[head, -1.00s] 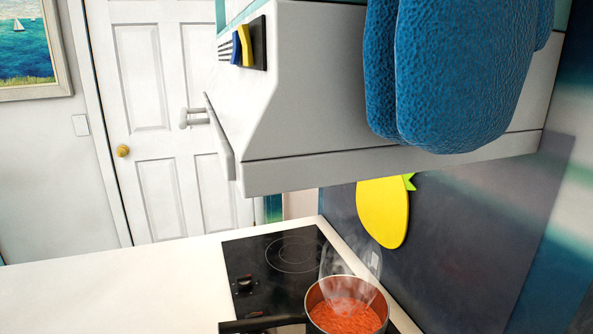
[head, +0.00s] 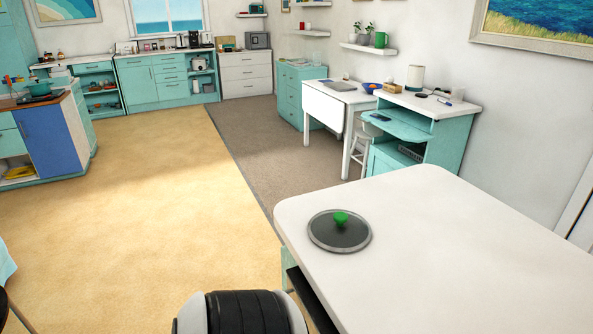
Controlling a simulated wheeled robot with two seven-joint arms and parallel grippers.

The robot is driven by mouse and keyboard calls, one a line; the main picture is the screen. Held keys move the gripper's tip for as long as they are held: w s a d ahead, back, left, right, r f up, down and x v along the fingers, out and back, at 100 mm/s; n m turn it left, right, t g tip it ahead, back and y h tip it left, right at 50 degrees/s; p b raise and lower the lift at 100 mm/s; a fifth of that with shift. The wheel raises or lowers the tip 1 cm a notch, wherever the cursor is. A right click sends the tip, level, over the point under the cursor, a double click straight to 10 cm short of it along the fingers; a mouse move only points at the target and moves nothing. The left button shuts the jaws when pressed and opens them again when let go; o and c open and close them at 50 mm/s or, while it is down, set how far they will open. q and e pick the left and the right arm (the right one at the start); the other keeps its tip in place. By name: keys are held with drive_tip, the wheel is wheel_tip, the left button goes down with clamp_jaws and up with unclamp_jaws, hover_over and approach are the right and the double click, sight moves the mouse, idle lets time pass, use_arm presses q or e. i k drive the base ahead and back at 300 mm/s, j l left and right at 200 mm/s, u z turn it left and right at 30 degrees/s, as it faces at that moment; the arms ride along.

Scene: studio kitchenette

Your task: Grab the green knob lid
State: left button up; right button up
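The lid (head: 322,237) is round and dark with a grey rim, and lies flat on the white countertop (head: 440,270) near its far left corner. Its green knob (head: 340,218) stands up at the middle of the lid. Nothing covers the lid. A black and light-grey rounded part at the bottom edge looks like part of my own arm; no gripper fingers show. Neither gripper is in view.
The counter around the lid is bare. Open tan floor (head: 140,200) lies to the left. A blue-sided cabinet (head: 50,145) stands far left. A white table (head: 330,105) and a teal desk unit (head: 450,140) stand beyond the counter.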

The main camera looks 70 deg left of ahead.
sight(336, 230)
drive_tip(key=l+u, duration=0.1)
drive_tip(key=u, duration=0.35)
drive_tip(key=k+u, duration=0.1)
drive_tip(key=u, duration=0.35)
drive_tip(key=l+u, duration=0.1)
drive_tip(key=u, duration=0.35)
drive_tip(key=k+u, duration=0.15)
drive_tip(key=u, duration=0.35)
drive_tip(key=i+u, duration=0.15)
drive_tip(key=i, duration=0.15)
